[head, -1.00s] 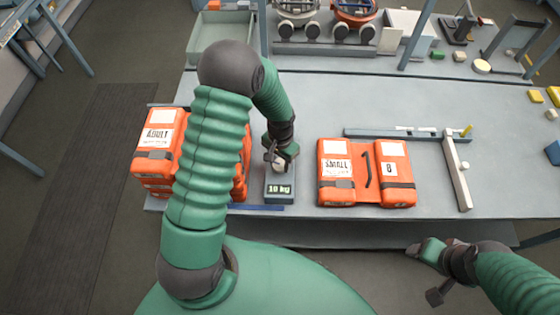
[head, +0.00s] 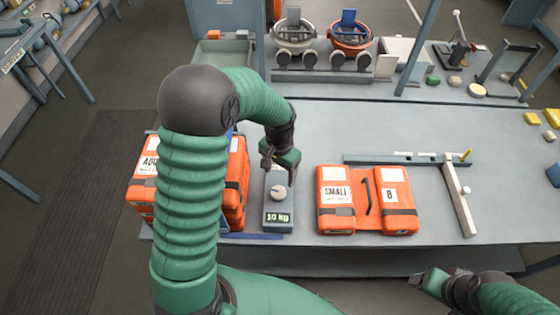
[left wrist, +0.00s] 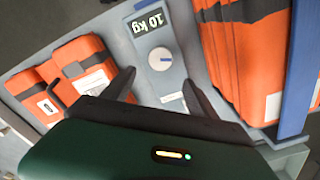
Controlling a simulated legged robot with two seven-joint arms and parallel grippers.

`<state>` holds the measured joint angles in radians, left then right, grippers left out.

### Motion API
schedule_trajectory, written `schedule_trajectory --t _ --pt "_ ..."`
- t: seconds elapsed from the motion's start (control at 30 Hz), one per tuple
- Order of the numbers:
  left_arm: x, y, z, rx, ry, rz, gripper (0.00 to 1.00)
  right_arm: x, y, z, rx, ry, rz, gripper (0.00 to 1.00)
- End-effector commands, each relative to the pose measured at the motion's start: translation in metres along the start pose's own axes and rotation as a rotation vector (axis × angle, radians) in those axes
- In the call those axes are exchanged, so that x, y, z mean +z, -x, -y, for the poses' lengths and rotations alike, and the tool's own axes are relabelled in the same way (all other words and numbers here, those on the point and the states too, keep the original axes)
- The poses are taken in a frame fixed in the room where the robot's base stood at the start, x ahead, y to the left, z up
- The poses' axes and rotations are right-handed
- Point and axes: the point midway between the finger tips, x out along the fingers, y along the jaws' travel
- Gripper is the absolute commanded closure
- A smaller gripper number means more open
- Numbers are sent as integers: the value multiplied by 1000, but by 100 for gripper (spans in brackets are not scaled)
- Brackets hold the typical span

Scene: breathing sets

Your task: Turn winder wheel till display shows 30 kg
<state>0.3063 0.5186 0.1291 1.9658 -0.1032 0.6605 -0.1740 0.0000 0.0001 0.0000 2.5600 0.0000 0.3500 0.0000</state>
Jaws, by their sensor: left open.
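The grey winder box (head: 272,207) stands on the table between the orange cases.
A stack of orange ADULT cases (head: 237,180) stands left of the box, partly behind my left arm. An orange SMALL case (head: 367,200) lies to the right. A grey angled frame (head: 458,195) lies further right. The table front (head: 330,246) is bare.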

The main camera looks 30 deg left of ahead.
Motion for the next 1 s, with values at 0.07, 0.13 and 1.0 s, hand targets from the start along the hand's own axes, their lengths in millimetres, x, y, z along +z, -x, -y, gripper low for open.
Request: schedule_trajectory --t 0.07,0.13,1.0 --pt "-2 23 1 -3 0 -7 33 1 -4 0 0 0 0 33" --pt "-2 40 1 -2 0 -5 33 1 -6 0 0 0 0 33" --pt "27 42 -34 -17 4 -65 33 7 -28 0 0 0 0 33"
